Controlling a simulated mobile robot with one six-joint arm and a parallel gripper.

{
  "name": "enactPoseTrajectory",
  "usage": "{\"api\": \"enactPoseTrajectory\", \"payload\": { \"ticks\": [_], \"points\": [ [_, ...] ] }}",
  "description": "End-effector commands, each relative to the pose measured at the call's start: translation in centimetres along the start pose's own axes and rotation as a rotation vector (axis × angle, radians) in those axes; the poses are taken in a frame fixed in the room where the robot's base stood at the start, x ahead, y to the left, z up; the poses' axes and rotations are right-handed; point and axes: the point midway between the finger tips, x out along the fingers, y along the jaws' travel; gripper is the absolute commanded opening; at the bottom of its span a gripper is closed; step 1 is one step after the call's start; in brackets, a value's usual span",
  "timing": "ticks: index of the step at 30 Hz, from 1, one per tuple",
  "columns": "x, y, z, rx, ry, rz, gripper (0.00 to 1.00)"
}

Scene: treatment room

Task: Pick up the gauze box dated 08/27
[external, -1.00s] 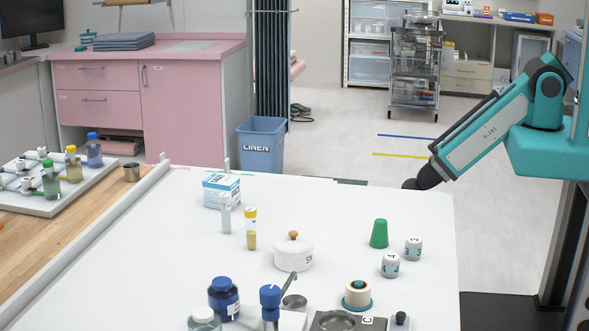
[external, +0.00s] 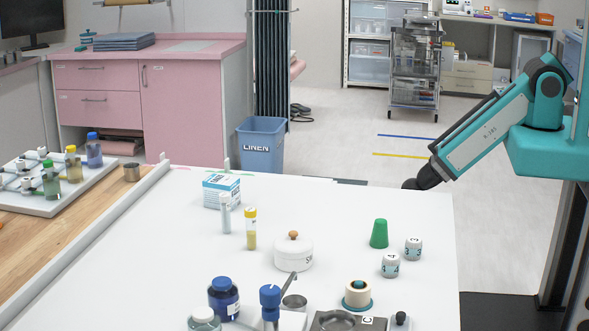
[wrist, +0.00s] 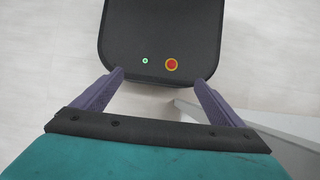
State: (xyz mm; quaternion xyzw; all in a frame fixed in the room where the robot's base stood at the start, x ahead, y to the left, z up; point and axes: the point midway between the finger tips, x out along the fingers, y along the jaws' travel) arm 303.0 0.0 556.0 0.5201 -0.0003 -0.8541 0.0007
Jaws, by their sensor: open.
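A white and light-blue box (external: 221,191) stands at the far left part of the white table in the external view. It looks like a gauze box, but its printing is too small to read, so I cannot tell its date. My gripper shows in the wrist view (wrist: 158,78), open and empty, its two purple fingers wide apart over the floor and my dark base. In the external view my arm hangs at the table's right edge, far to the right of the box. The fingers are hidden there.
A clear tube and a yellow-capped tube (external: 250,230) stand just in front of the box. Bottles (external: 223,298) crowd the front. The table's (external: 330,205) back middle is clear.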

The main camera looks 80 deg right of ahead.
Motion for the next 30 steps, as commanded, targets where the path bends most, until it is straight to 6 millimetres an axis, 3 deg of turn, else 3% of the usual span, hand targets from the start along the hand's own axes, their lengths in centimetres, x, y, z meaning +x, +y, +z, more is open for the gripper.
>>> {"api": "enactPoseTrajectory", "payload": {
  "ticks": [1, 4, 14, 19, 23, 30],
  "points": [
    [0.0, 0.0, 0.0, 0.000, 0.000, 0.000, 0.82],
    [0.0, 0.0, 0.0, 0.000, 0.000, 0.000, 0.69],
    [-0.1, 0.1, -0.2, -0.007, 0.003, 0.008, 0.69],
    [-1.1, 1.3, -1.5, -0.062, 0.028, 0.076, 0.69],
    [-2.9, 3.1, -3.5, -0.147, 0.063, 0.183, 0.69],
    [-8.8, 7.0, -8.5, -0.346, 0.131, 0.458, 0.69]
  ]
}}
